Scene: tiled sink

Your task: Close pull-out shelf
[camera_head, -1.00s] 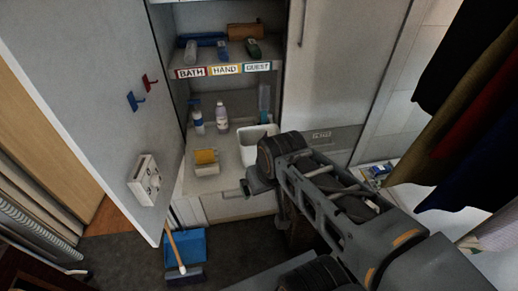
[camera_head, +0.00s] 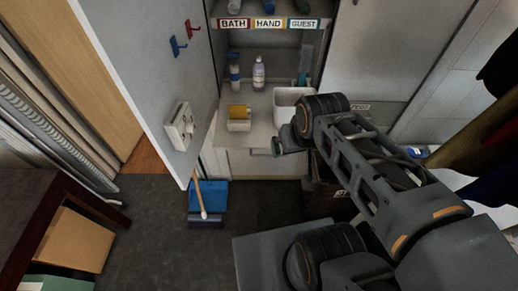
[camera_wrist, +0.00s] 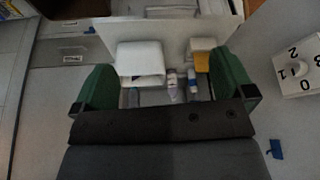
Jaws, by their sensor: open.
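The pull-out shelf (camera_head: 262,118) is a pale shelf low in the open cabinet, with a light front panel below its edge. It carries a white bin (camera_head: 284,106), bottles (camera_head: 258,75) and a yellow item in a small holder (camera_head: 238,118). In the wrist view the pale panel (camera_wrist: 185,33) spans the top, with the bin (camera_wrist: 140,62) and bottles below it. My gripper (camera_wrist: 165,92) is open, its two green fingers wide apart with nothing seen held between them.
The open cabinet door (camera_head: 150,70) stands at left, with hooks and a white dial box (camera_head: 180,127). A broom and blue dustpan (camera_head: 207,197) are on the floor below. Labelled upper shelf (camera_head: 268,23) is above.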

